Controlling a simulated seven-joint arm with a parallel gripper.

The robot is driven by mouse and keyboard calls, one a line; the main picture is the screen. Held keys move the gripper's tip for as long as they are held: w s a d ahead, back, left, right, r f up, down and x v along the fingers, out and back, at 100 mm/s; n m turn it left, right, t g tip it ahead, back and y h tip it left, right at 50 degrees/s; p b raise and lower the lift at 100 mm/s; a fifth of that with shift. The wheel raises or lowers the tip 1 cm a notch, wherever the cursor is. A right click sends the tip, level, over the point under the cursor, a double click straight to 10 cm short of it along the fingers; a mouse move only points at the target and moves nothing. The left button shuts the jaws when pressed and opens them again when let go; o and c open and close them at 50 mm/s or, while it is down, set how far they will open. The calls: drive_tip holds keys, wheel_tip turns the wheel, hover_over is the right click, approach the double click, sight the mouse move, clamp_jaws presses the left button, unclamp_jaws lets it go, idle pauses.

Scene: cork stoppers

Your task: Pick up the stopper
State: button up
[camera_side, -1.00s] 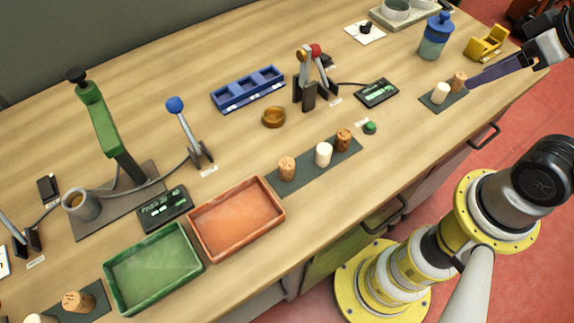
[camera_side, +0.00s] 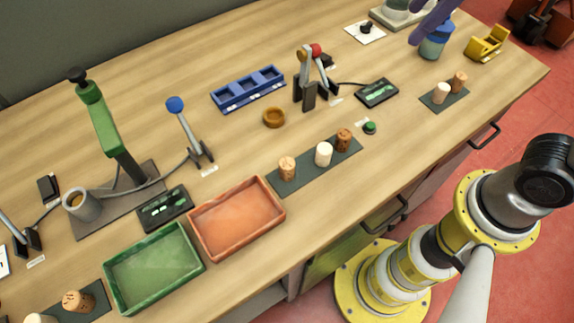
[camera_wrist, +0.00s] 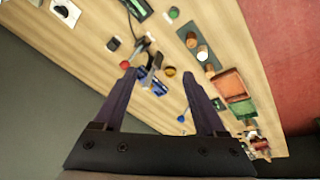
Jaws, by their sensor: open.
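Several stoppers stand upright on dark mats in the side view. The middle mat (camera_side: 303,178) holds a tan cork stopper (camera_side: 287,168), a white stopper (camera_side: 323,153) and a browner stopper (camera_side: 343,139). The near-left mat holds a cork stopper (camera_side: 77,301) and a white one (camera_side: 40,318), cut by the frame. My gripper (camera_wrist: 160,74) has its purple fingers wide apart and empty. In the side view only one finger shows, at the top right, apart from the stoppers.
An orange tray (camera_side: 236,217) and a green tray (camera_side: 152,267) stand in front. A green press (camera_side: 108,130), levers and a blue holder (camera_side: 248,90) stand behind. A blue-lidded jar (camera_side: 434,42) is below my gripper in the picture.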

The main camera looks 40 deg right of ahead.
drive_tip(key=w+a+f+n+g, duration=0.1)
drive_tip(key=w+a+f+n, duration=0.15)
drive_tip(key=a, duration=0.45)
drive_tip(key=w+a+f+n+g, duration=0.1)
drive_tip(key=w+a+f+n, duration=0.15)
drive_tip(key=a, duration=0.35)
drive_tip(key=n+g+h, duration=0.1)
drive_tip(key=n+g, duration=0.1)
drive_tip(key=n, duration=0.1)
hover_over(287, 163)
wheel_tip(287, 163, down, 14)
drive_tip(key=shift+s+f, duration=0.1)
drive_tip(key=shift+s, duration=0.05)
drive_tip(key=shift+w+f, duration=0.2)
drive_tip(key=shift+f, duration=2.55)
clamp_jaws()
